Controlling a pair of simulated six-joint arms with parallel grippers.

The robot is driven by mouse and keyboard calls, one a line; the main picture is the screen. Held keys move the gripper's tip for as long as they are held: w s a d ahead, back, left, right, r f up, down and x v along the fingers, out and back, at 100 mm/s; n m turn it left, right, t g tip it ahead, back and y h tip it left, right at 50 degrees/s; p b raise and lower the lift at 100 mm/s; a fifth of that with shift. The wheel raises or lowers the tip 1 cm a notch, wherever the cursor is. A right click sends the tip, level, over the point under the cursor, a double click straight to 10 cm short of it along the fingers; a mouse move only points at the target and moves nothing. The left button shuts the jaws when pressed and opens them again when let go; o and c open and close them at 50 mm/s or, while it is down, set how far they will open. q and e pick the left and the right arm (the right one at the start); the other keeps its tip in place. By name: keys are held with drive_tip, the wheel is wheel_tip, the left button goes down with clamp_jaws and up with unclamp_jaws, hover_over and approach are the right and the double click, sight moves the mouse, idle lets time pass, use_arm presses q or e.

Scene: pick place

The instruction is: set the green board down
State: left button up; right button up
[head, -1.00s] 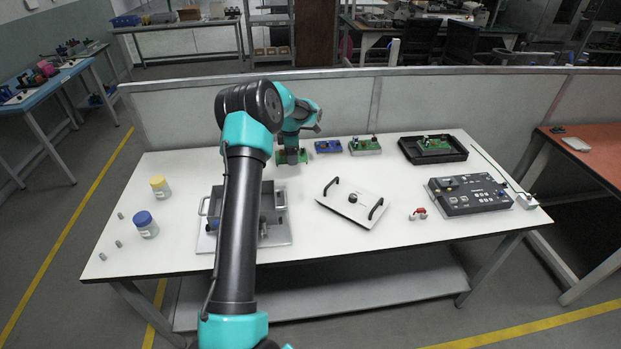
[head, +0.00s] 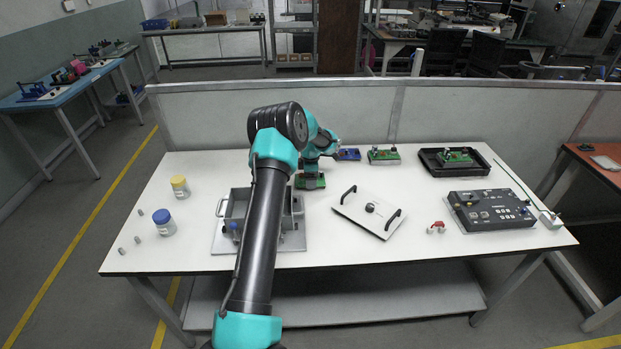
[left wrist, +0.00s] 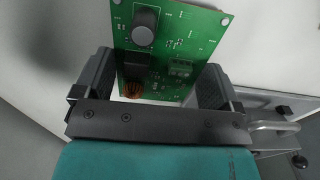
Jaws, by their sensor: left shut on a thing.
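The green board (head: 314,184) is behind the grey metal box, near the back of the white table (head: 190,225). It carries a round grey capacitor, a copper coil and a green terminal block, seen in the left wrist view (left wrist: 190,40). My left gripper (head: 309,172) is shut on this board, with one finger at each side edge. In the left wrist view the gripper (left wrist: 155,82) shows both fingers against the board. I cannot tell whether the board touches the tabletop. My right gripper is not in view.
The grey metal box (head: 299,231) is in front of the board. A white lid with black handles (head: 352,208) lies to the right. A blue board (head: 349,155), another green board (head: 384,158) and a black tray (head: 428,163) stand at the back. A control box (head: 492,211) is far right.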

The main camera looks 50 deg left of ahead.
use_arm(q)
drive_tip(key=shift+f, duration=0.25)
drive_tip(key=o, duration=0.7)
drive_tip(key=shift+c, duration=0.2)
wheel_tip(320, 180, up, 12)
drive_tip(key=shift+r, duration=0.15)
idle(0.4)
